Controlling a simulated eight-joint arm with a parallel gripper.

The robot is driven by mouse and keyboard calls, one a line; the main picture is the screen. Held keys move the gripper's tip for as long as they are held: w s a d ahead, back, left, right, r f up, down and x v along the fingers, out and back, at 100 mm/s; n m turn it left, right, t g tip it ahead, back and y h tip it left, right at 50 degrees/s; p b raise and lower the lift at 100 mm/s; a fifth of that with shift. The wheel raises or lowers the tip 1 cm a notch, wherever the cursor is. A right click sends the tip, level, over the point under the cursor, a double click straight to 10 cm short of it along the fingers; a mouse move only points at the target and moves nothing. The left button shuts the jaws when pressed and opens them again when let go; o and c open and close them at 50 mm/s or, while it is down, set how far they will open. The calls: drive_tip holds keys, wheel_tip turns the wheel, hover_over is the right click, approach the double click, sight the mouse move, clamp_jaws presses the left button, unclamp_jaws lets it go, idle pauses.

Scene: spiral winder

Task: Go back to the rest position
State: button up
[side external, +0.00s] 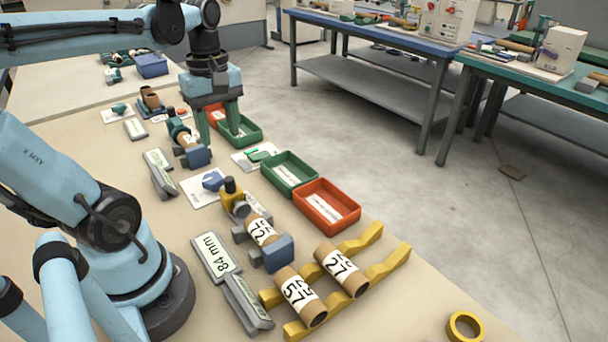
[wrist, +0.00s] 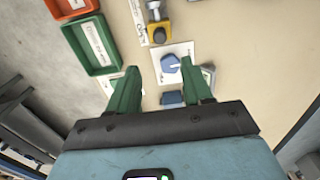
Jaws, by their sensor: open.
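My gripper (side external: 217,130) hangs pointing down over the far part of the bench in the side external view. In the wrist view my gripper (wrist: 160,72) shows two green fingers spread apart with nothing held between them. A white card with a blue piece (wrist: 171,64) lies on the bench beyond the fingertips, and a second blue object (wrist: 171,98) shows between the fingers. The blue piece (side external: 212,181) also shows in the side external view, nearer than my gripper. My gripper partly hides the bins behind it.
A green bin (side external: 290,174) and a red bin (side external: 327,206) stand along the bench edge. Labelled cardboard tubes (side external: 341,270) lie on yellow rails (side external: 388,264) at the near end. A grey "84 mm" bar (side external: 232,283) and a yellow ring (side external: 465,326) lie nearby. Air above is clear.

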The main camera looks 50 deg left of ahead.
drive_tip(key=w+d+f+m+t, duration=0.1)
drive_tip(key=w+d+m+t, duration=0.2)
drive_tip(key=d+m, duration=0.3)
drive_tip(key=w+d+f+m+t, duration=0.2)
drive_tip(key=d+m, duration=0.4)
drive_tip(key=m, duration=0.6)
drive_tip(key=shift+w+d+f+t, duration=0.35)
drive_tip(key=shift+w+t, duration=0.4)
drive_tip(key=shift+t, duration=0.35)
